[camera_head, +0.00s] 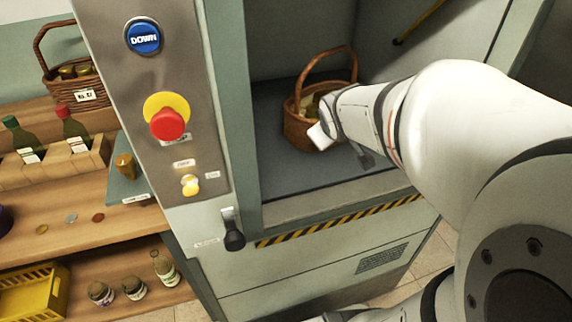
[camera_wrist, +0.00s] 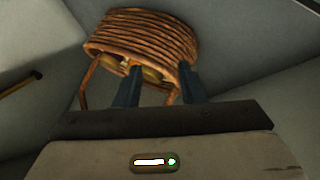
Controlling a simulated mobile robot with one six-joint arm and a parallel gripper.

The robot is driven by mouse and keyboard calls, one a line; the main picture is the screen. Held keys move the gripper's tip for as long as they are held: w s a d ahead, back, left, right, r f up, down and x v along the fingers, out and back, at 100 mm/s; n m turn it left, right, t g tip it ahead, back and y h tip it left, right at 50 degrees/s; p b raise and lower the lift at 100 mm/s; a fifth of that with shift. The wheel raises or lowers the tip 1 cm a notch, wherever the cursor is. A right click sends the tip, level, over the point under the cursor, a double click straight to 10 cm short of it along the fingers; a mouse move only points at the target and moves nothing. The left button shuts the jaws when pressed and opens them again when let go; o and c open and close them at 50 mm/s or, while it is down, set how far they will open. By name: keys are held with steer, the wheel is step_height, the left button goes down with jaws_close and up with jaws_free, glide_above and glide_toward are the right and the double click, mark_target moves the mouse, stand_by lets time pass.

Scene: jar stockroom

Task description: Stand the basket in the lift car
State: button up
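The brown wicker basket (camera_head: 301,122) with a tall arched handle stands upright inside the lift car (camera_head: 275,172), toward the back of its grey floor. Yellowish contents show in it. In the wrist view the basket (camera_wrist: 140,38) appears upside down, and part of its handle is hidden behind my gripper's body. My gripper (camera_wrist: 161,68) has its two dark fingers apart, with a gap between them, pointing at the basket's rim. Whether the fingers touch the basket or its handle, I cannot tell. In the head view my wrist covers the basket's right side and the fingertips are hidden.
A striped sill (camera_head: 338,220) edges the car. Another basket (camera_head: 66,84) and bottles stand on shelves at left.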

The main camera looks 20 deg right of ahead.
steer(key=s+a+f+m+g+y, duration=0.1)
steer(key=s+a+f+m+g, duration=0.1)
steer(key=s+a, duration=0.3)
steer(key=s+a+f+m+g+y, duration=0.2)
steer(key=s+a, duration=0.4)
steer(key=s, duration=0.3)
steer(key=shift+s+f+g, duration=0.35)
steer(key=shift+f+g, duration=0.25)
steer(key=shift+g, duration=0.5)
steer(key=shift+a+r, duration=0.1)
steer(key=p+v, duration=0.4)
steer(key=shift+w+r, duration=0.15)
steer(key=shift+w, duration=0.15)
